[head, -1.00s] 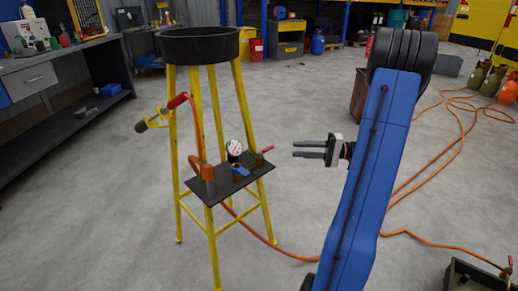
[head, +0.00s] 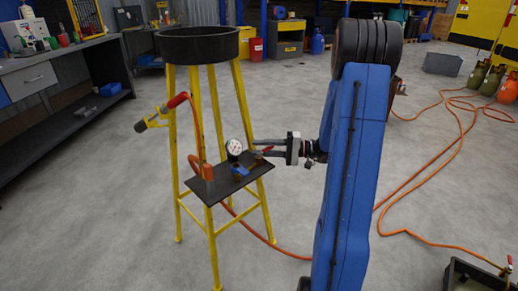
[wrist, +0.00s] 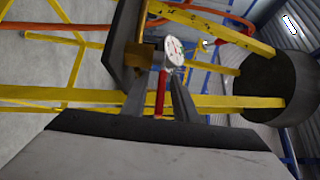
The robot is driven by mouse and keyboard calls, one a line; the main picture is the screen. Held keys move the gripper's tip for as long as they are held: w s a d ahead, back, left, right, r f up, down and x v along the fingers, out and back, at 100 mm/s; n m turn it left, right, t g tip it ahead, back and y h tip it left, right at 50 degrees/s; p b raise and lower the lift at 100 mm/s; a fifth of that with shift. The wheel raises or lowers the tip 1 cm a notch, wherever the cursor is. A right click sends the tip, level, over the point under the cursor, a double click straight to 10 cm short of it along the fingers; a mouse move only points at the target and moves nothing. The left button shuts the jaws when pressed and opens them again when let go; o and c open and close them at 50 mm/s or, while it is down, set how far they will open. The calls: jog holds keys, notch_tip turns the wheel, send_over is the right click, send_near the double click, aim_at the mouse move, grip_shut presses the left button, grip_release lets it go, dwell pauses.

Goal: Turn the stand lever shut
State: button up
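The yellow-legged stand (head: 242,105) carries a dark shelf (head: 218,184) with a white gauge (head: 234,147) and a brass valve with a red lever (head: 267,150) at the shelf's right end. My gripper (head: 257,147) reaches in from the right at the lever's height. In the wrist view the red lever (wrist: 160,95) lies between my two grey fingers (wrist: 163,88), with a gap on each side, so my gripper is open around it. Whether a finger touches it I cannot tell. The gauge also shows just beyond the fingertips in the wrist view (wrist: 173,50).
A black ring (head: 198,45) tops the stand. An orange hose (head: 250,227) runs from the stand across the floor to the right. A hose nozzle (head: 160,114) hangs at the stand's left. A workbench (head: 60,60) stands at left. The floor around is mostly clear.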

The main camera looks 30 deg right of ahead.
jog(key=shift+w+a, duration=0.25)
jog(key=shift+a, duration=0.15)
grip_shut()
dwell(1.3)
